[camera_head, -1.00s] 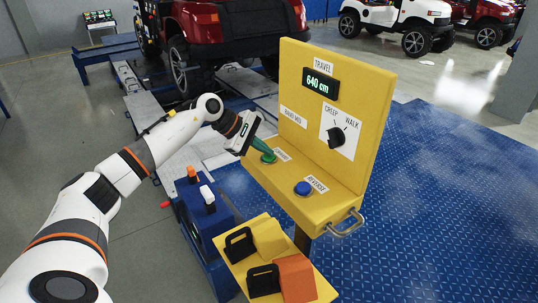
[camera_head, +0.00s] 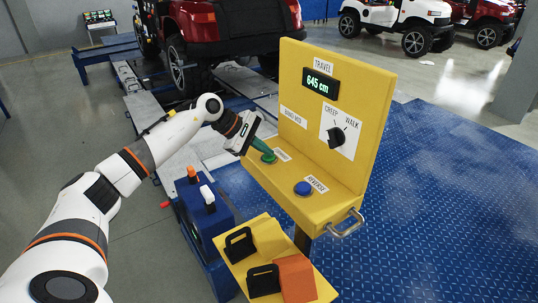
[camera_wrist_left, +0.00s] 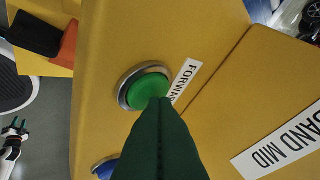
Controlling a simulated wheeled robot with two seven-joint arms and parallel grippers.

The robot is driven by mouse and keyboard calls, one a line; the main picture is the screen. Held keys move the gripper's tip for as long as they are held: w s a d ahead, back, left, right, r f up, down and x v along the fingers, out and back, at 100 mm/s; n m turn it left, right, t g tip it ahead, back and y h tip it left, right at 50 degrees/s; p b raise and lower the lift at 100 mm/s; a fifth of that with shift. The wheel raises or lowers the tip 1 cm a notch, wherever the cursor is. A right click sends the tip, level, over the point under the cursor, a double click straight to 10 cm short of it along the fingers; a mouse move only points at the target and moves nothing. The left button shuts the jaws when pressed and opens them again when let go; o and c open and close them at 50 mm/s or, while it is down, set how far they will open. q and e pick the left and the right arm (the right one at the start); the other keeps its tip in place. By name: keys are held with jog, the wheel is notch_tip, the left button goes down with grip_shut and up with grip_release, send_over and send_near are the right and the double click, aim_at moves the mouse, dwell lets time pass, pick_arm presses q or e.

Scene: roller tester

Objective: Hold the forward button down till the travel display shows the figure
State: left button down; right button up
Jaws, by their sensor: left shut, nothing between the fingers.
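The yellow control panel (camera_head: 345,110) stands in the middle of the head view. Its travel display (camera_head: 321,85) reads 645 cm in green. The green forward button (camera_head: 269,157) is on the lower ledge; it also shows in the left wrist view (camera_wrist_left: 142,88), beside the FORWARD label. My left gripper (camera_head: 264,149) is shut and empty, its green fingertips at the button and covering part of it. The blue reverse button (camera_head: 303,188) is to the right on the ledge. A black selector knob (camera_head: 336,137) sits between CREEP and WALK labels.
A metal handle (camera_head: 345,224) sticks out at the panel's front right. A red vehicle (camera_head: 225,30) is behind.

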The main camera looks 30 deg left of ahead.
aim_at(264, 157)
dwell(0.8)
pick_arm(q)
jog(key=shift+r+p, duration=0.4)
jog(key=shift+r, duration=0.45)
jog(key=shift+r+p, duration=1.4)
jog(key=shift+r, duration=1.2)
jog(key=shift+a+f, duration=0.1)
